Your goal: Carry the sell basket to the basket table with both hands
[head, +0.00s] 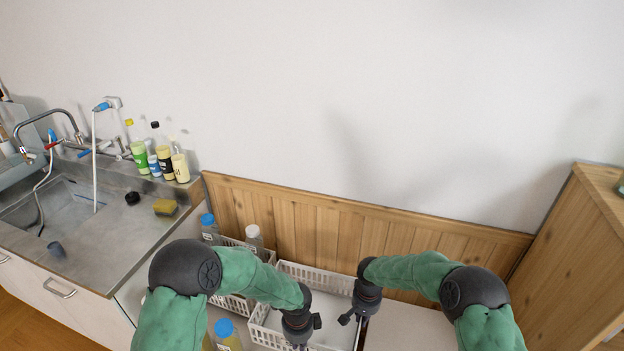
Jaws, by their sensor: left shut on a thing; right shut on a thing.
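The sell basket (263,318) appears to be the white, slatted basket at the bottom middle of the head view. Its visible inside looks empty, and its front is cut off by the picture edge. My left gripper (300,345) points down over its front part and is shut. My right gripper (362,326) points down at its right side and is shut. Both seem to hold this basket, but the arms and frame edge hide the exact contact. I cannot tell whether it is lifted. I cannot make out which surface is the basket table.
A second white basket (232,241) with bottles stands close on the left, partly behind my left arm. A blue-capped bottle (226,333) is in front of it. The sink counter (130,235) is at left. A pale surface (408,328) at right looks clear. A wooden cabinet (570,255) stands far right.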

